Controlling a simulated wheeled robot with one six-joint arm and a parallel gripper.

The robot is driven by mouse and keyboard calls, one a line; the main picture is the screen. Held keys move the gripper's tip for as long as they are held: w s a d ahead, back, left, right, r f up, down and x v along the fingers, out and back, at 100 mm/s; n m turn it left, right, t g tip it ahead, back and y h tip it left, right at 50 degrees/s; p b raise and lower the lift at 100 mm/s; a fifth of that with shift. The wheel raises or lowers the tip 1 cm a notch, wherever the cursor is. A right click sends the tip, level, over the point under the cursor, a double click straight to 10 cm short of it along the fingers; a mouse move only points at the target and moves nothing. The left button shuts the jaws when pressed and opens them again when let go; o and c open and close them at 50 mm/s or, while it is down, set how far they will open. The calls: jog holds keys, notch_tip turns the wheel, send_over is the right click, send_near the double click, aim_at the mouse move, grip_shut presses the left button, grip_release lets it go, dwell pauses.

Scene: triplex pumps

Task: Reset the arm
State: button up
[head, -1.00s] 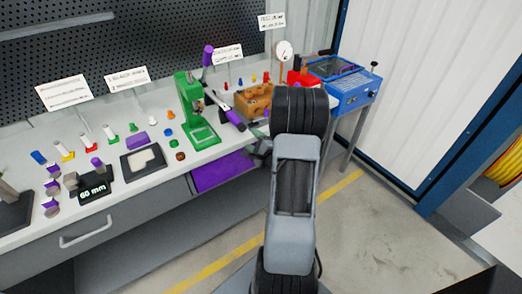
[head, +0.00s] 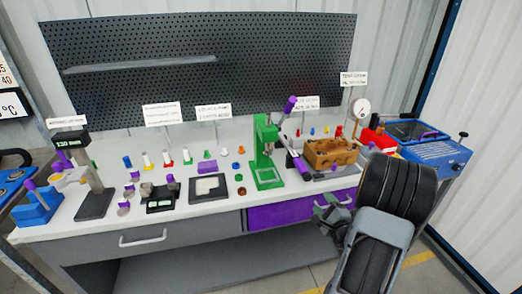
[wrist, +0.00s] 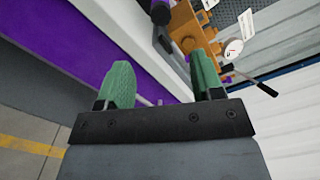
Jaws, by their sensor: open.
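My gripper (head: 328,206) is in front of the purple drawer below the bench top, right of the middle in the head view. In the wrist view my gripper (wrist: 160,72) shows two green fingers spread apart with nothing between them. Beyond the fingers lie the bench edge, an orange-brown pump block (wrist: 187,32) and a white dial gauge (wrist: 232,49). My arm comes in from the lower right of the head view and hides part of the bench's right end.
The bench (head: 222,220) carries a green press (head: 268,160), the pump block (head: 330,152), a black tray (head: 209,188) and several small coloured parts. A blue box machine (head: 440,158) stands at the right. A purple drawer front (head: 280,214) is under the top. Floor shows at the lower right.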

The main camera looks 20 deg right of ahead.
jog(key=s+d+f+n+g+h, duration=0.2)
jog(key=s+d+f+n+g, duration=0.15)
jog(key=f+n+g, duration=0.45)
jog(key=s+a+n+g, duration=0.3)
jog(key=s+n+g, duration=0.1)
jog(key=g, duration=0.1)
jog(key=s+a+r+n+y+p, duration=0.1)
jog(key=a+r+n+y, duration=0.1)
jog(key=a+r+n, duration=0.4)
jog(key=s+a+r+n+g+y+p, duration=0.1)
jog(key=a+r+n, duration=0.5)
jog(key=a+r, duration=0.7)
jog(key=a+y, duration=0.1)
jog(key=a, duration=0.5)
jog(key=shift+s+a+r+n+p, duration=0.25)
jog(key=shift+s+n+p, duration=0.05)
jog(key=shift+s+p, duration=0.1)
